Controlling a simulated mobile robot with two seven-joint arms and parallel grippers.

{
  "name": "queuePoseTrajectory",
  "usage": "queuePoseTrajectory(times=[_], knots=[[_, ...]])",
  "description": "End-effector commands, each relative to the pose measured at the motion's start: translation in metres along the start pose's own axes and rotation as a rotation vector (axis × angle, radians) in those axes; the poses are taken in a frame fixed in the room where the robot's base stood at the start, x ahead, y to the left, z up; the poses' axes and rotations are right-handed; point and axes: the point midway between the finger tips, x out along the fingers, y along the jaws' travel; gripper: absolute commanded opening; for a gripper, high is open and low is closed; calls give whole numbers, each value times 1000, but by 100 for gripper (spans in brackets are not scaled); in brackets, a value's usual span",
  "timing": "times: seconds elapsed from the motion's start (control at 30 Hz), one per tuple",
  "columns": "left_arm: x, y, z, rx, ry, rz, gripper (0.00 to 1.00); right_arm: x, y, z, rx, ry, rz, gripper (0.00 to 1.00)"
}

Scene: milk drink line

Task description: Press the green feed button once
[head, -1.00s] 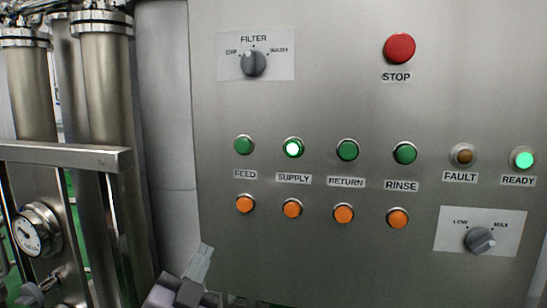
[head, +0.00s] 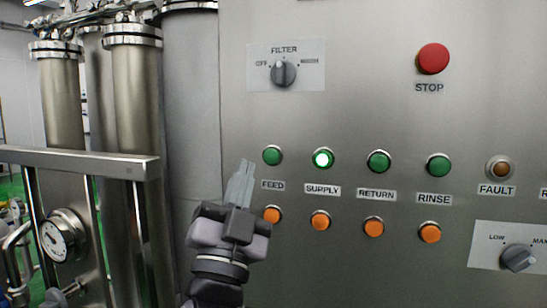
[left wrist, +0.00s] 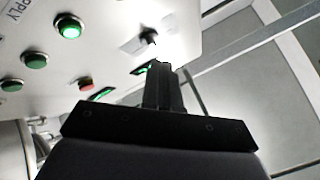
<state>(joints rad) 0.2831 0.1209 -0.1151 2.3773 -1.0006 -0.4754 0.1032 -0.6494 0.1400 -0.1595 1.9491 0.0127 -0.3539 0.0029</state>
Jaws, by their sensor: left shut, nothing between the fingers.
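The green FEED button (head: 272,156) is unlit in the head view, leftmost in the row of green buttons, with its FEED label just below. My left gripper (head: 246,163) is shut and empty, its fingers pointing up. In the picture the fingertips lie just left of the FEED button, with a small gap; I cannot tell their distance from the panel. In the left wrist view the shut fingers (left wrist: 162,70) point up toward the panel, and I cannot make out the FEED button there. My right gripper is not in view.
The lit SUPPLY button (head: 323,159) is right of FEED. An orange button (head: 271,215) is below FEED, close to my gripper. The FILTER knob (head: 283,73) is above, the red STOP button (head: 433,58) upper right. Steel pipes and a gauge (head: 62,236) stand left.

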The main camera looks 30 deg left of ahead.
Motion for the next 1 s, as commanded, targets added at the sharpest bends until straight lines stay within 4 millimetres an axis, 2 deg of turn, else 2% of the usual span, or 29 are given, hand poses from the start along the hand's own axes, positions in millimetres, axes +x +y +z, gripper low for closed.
queuePoseTrajectory(times=[0.23,0.7,1.0], knots=[[6,6,6,2,0,1,0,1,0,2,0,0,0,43],[48,38,38,0,-1,0,0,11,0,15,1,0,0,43],[61,46,45,0,-1,2,0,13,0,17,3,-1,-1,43]])
